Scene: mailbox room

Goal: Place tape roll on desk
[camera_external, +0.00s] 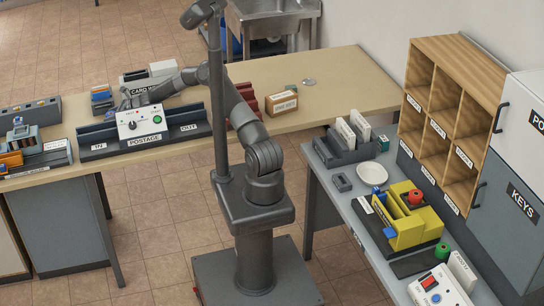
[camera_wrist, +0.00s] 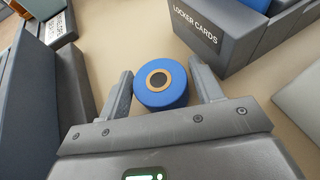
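The tape roll (camera_wrist: 178,96) is a blue ring with a tan core and dark hole. In the wrist view it appears face up between the two fingers of my gripper (camera_wrist: 160,88). The fingers are wide apart, one on each side of the roll, and I see no clear grip on it. In the external view my gripper (camera_external: 124,97) is low over the long tan desk (camera_external: 328,78), behind the postage machine (camera_external: 142,122). The roll is too small to make out there.
A grey locker cards holder (camera_wrist: 225,38) stands close at upper right in the wrist view. A reddish rack (camera_external: 247,110) and cardboard box (camera_external: 281,103) stand right of my arm. The desk's right part is mostly clear. A grey side desk (camera_external: 349,207) holds trays and a white dish.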

